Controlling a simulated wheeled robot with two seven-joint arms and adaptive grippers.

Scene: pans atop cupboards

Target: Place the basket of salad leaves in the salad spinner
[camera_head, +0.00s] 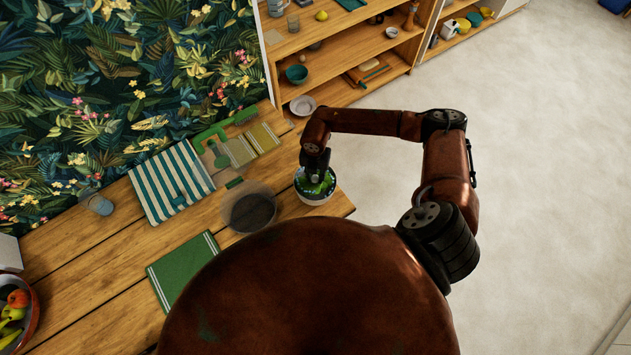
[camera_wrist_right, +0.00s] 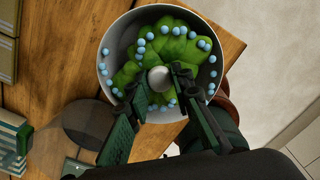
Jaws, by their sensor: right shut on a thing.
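The basket of salad leaves (camera_head: 313,200) is a pale round bowl near the right end of the wooden table. In the right wrist view the basket (camera_wrist_right: 106,50) holds green leaves and several small blue balls, with a round grey knob (camera_wrist_right: 158,78) at its middle. My right gripper (camera_head: 317,172) reaches down into it from above; its fingers (camera_wrist_right: 160,84) are closed on the knob. The salad spinner (camera_head: 252,211), seemingly the dark round vessel with a see-through rim, stands just left of the basket. My left gripper is not in view.
A striped cloth (camera_head: 170,184), a green mat (camera_head: 182,268), a green board (camera_head: 222,128) and folded cloths (camera_head: 250,147) lie on the table. A glass (camera_head: 98,204) and a fruit bowl (camera_head: 30,318) are further left. Shelves (camera_head: 350,55) stand behind; the table's right edge is close to the basket.

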